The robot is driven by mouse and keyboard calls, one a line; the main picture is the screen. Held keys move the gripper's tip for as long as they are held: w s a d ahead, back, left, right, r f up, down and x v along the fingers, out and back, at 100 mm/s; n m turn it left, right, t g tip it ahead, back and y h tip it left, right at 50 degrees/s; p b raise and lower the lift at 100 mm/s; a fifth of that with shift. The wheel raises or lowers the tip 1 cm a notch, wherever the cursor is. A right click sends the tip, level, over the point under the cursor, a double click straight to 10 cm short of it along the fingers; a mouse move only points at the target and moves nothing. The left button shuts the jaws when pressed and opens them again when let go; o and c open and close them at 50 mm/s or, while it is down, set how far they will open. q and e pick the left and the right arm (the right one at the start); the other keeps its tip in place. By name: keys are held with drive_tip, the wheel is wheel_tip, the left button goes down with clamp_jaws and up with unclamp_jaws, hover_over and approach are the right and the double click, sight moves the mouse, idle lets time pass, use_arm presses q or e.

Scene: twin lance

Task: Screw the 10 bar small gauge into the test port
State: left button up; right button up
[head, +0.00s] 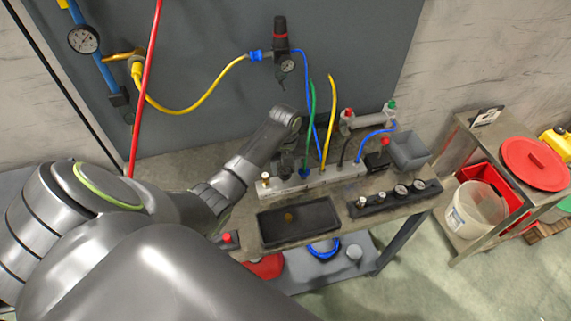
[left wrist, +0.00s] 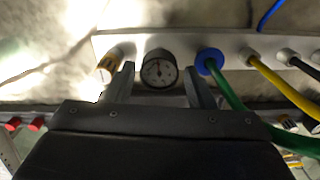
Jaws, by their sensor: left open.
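My left gripper (left wrist: 160,82) is open, with one finger on either side of the gauge. Finger contact is unclear. In the head view my left gripper (head: 286,165) points down at the left part of the manifold (head: 325,177) and hides the gauge. The port behind the gauge is hidden. My right gripper is not in view.
A black rack (head: 394,199) with two gauges and brass fittings lies at the bench's front right. A black tray (head: 320,230) lies before the manifold. Green, yellow, blue and black hoses rise beside my gripper. A grey bin (head: 410,151) stands right.

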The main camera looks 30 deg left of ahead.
use_arm(q)
drive_tip(key=n, duration=0.5)
drive_tip(key=shift+n, duration=0.3)
drive_tip(key=n, duration=0.4)
drive_tip(key=shift+a+n, duration=0.1)
drive_tip(key=shift+n, duration=0.2)
drive_tip(key=n, duration=1.1)
drive_tip(key=shift+w+a, duration=0.1)
drive_tip(key=shift+c, duration=0.4)
